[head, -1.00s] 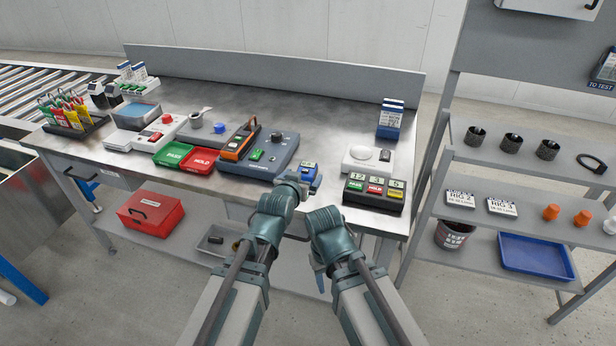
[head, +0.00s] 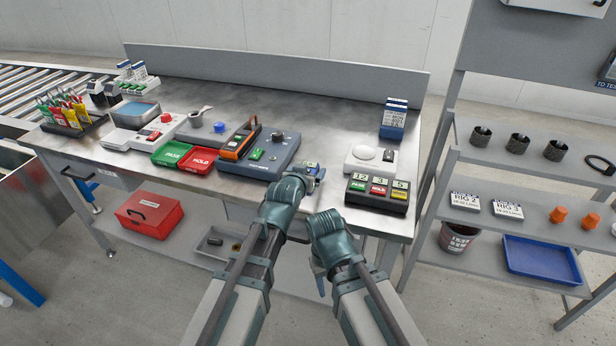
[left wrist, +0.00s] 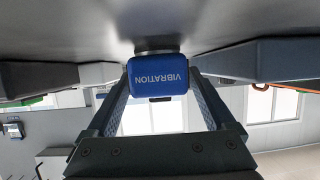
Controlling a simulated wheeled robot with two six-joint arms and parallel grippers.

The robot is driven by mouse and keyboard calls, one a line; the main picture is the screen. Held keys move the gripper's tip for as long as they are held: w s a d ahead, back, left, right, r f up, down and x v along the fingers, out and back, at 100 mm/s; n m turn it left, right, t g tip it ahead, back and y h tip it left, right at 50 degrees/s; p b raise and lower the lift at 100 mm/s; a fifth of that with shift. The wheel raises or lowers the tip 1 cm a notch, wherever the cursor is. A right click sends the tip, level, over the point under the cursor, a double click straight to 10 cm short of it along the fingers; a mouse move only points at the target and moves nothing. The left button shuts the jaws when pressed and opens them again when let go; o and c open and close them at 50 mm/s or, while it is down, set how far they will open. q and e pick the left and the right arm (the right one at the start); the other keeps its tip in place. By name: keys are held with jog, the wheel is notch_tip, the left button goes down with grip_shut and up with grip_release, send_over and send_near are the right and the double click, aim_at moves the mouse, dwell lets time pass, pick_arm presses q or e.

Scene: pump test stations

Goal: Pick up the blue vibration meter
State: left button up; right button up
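The small blue vibration meter (head: 312,167) is at the front edge of the bench, partly covered by my left gripper (head: 304,176). In the left wrist view the meter (left wrist: 158,79) shows its "VIBRATION" label upside down. My left gripper's fingers (left wrist: 160,85) lie along both its sides, close to or touching them; I cannot tell whether they press on it. A grey piece shows directly behind the meter. My right gripper (head: 320,283) hangs low in front of the bench, and its fingers are mostly hidden by its wrist.
Left of the meter is a dark blue-grey device (head: 262,160) with an orange handheld unit. Right are a white device (head: 371,161) and a black block with numbered buttons (head: 377,194). Green (head: 171,153) and red (head: 199,160) trays lie further left. A shelf rack (head: 535,216) stands right.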

pick_arm(q)
grip_shut()
jog(key=shift+r, duration=0.15)
dwell(0.4)
